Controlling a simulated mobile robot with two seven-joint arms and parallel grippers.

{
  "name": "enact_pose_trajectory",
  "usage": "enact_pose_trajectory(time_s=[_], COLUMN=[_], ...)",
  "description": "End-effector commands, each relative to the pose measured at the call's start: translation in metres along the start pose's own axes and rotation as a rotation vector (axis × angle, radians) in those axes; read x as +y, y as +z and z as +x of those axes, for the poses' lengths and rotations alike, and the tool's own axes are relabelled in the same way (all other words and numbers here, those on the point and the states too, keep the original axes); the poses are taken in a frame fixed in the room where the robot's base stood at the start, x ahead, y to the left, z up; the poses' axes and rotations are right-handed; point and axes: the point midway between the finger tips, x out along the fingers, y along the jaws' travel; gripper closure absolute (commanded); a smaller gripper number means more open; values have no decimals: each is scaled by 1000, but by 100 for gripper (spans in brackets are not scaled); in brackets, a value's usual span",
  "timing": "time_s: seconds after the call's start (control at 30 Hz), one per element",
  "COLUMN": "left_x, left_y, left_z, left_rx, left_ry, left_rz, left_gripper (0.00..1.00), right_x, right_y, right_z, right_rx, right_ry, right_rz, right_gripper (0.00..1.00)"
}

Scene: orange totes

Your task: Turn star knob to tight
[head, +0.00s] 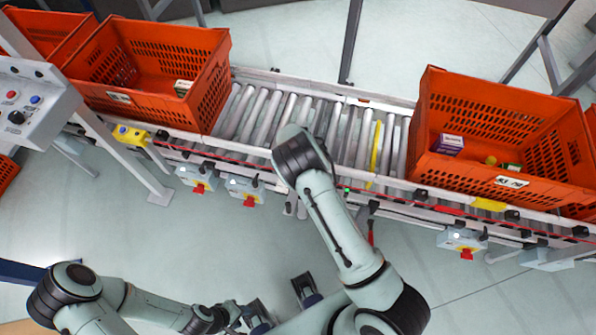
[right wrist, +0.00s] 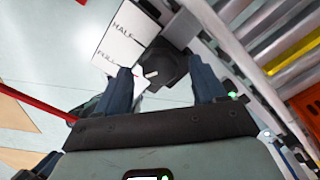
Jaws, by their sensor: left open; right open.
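The dark star knob (right wrist: 166,64) shows in the right wrist view, in front of a white label plate (right wrist: 122,32) that reads HALF and FULL. A small white mark shows at the knob's lower left, near FULL. I cannot read a "tight" mark. My right gripper (right wrist: 163,82) is open, with one dark blue finger on each side of the knob; I cannot tell whether they touch it. In the head view the knob and right gripper are not visible, with my right arm across the conveyor. My left gripper (head: 281,300) is open and empty at the bottom, away from the conveyor.
A roller conveyor (head: 233,107) crosses the head view. Orange totes stand on it at left (head: 150,98) and right (head: 492,178). Boxes with red knobs (head: 200,187) hang along its front edge. A control panel (head: 30,100) stands at left. The floor in front is mostly clear.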

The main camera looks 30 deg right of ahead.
Motion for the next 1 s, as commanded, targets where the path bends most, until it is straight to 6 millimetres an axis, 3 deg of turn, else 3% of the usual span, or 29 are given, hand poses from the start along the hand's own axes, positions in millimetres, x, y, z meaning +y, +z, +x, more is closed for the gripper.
enact_pose_trajectory(time_s=[0.3, 0.5, 0.7, 1.0], left_x=[4, 6, 6, 6], left_y=[-1, -2, -2, -2], left_z=[-9, -13, -15, -15], left_rx=[4, 6, 6, 6], left_ry=[1, 2, 2, 2], left_rz=[1, 2, 2, 2], left_gripper=[57, 57, 57, 57], right_x=[0, 1, 0, 0], right_y=[2, 1, 0, 0], right_z=[-72, -108, -123, -124], right_rx=[-7, -5, -2, -1], right_ry=[1, 2, 1, 1], right_rz=[1, 0, 1, 1], right_gripper=[30, 30, 30, 30])
